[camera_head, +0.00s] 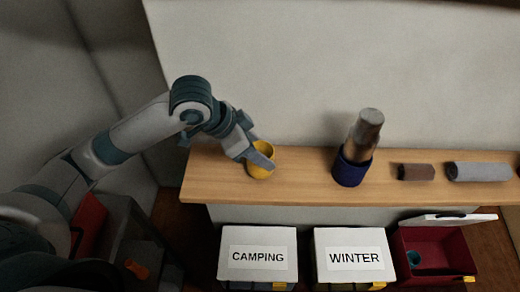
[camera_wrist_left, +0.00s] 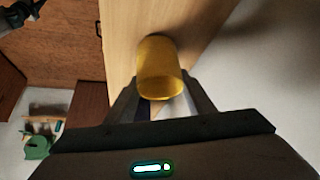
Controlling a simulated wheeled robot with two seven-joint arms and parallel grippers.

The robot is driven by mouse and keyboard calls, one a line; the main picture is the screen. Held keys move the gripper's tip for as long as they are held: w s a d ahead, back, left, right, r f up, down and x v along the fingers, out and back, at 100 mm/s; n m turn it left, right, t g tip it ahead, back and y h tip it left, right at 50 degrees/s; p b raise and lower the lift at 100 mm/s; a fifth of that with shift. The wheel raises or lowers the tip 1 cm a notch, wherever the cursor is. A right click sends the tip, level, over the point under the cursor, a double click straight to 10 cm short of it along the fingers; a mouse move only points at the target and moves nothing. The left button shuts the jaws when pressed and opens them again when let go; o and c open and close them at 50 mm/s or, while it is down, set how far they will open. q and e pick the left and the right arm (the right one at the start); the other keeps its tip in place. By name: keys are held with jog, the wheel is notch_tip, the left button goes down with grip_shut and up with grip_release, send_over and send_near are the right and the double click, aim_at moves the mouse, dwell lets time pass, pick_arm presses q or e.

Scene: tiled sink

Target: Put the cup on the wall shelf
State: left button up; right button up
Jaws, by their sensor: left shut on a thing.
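A yellow cup (camera_head: 262,148) is at the left end of the wooden wall shelf (camera_head: 310,182), upright or nearly so. My left gripper (camera_head: 256,160) reaches it from the left and is shut on it. In the left wrist view the yellow cup (camera_wrist_left: 160,68) sits between the fingers of my left gripper (camera_wrist_left: 162,100), with the wooden shelf (camera_wrist_left: 122,45) behind it. I cannot tell whether the cup's base touches the shelf. My right gripper is not clearly in view.
A dark blue holder (camera_head: 350,168) with a metallic cylinder (camera_head: 369,128) stands on the shelf. A brown roll (camera_head: 415,172) and a grey roll (camera_head: 480,171) lie to its right. Below are boxes marked CAMPING (camera_head: 257,230) and WINTER (camera_head: 352,236), and an open red box (camera_head: 435,240).

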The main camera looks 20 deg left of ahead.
pick_arm(q)
jog(key=shift+f, duration=0.3)
jog(key=o, duration=1.3)
jog(key=shift+f, duration=0.1)
jog(key=shift+v, duration=0.8)
jog(key=b+v, duration=0.2)
jog(key=v, duration=0.8)
jog(key=shift+r+b, duration=0.35)
